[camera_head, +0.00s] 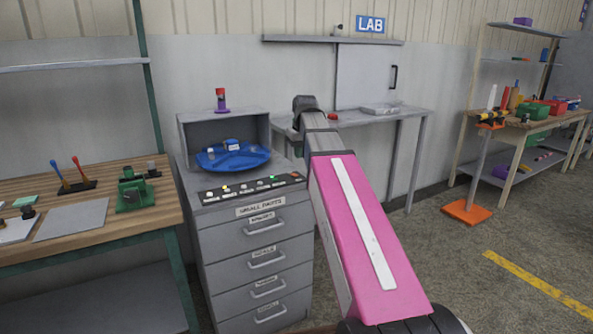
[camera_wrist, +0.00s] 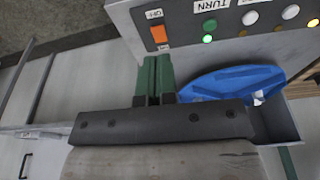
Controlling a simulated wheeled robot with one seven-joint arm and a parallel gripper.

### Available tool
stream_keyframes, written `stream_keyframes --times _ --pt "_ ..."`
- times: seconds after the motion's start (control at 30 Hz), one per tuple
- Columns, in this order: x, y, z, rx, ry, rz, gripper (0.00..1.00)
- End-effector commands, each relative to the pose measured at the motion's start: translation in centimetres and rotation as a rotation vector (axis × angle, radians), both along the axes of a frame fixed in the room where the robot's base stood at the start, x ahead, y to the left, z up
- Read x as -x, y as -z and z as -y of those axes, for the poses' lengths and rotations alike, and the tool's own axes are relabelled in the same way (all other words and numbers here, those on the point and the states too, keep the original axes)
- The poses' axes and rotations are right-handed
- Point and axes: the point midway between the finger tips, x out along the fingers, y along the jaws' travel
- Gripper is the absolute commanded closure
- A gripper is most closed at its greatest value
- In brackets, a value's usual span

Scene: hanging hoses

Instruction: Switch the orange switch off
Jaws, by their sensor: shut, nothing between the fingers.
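The orange switch (camera_wrist: 158,34) is on a grey panel (camera_wrist: 180,15) at the top of the wrist view, with a white label reading OFF above it and another small label below. Its lever position is hard to tell. My gripper (camera_wrist: 153,62) shows as two green fingers pressed together and empty, pointing toward the switch, just below it in the picture; contact is not visible. In the head view the panel (camera_head: 250,187) is along the front top of a grey drawer cabinet, and my arm covers the area beside its right end.
A green lamp (camera_wrist: 207,39) glows beside the switch, with white round buttons beyond. A blue tray (camera_head: 233,157) rests on the cabinet (camera_head: 262,245). A workbench (camera_head: 120,195) stands left, a grey table (camera_head: 385,115) behind my arm.

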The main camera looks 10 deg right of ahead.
Motion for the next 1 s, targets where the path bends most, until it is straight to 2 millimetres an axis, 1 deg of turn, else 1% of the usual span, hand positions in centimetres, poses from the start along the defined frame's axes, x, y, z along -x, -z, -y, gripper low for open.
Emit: stream_keyframes --times 0.03,0.1,0.2,0.33,0.77,0.87,1.0 --pt "-0.3 -1.4 0.0 0.000 -0.008 0.007 1.00" --pt "-0.4 -2.8 0.0 0.000 -0.017 0.014 1.00" --pt "-0.5 -4.2 0.1 0.000 -0.026 0.019 1.00" --pt "-0.5 -5.1 0.1 0.000 -0.034 0.022 1.00" --pt "-0.5 -5.0 0.1 0.000 -0.035 0.022 1.00" --pt "-0.6 -4.4 0.0 0.000 -0.034 0.022 1.00" --pt "-0.9 -2.7 -0.1 0.000 -0.034 0.021 1.00"
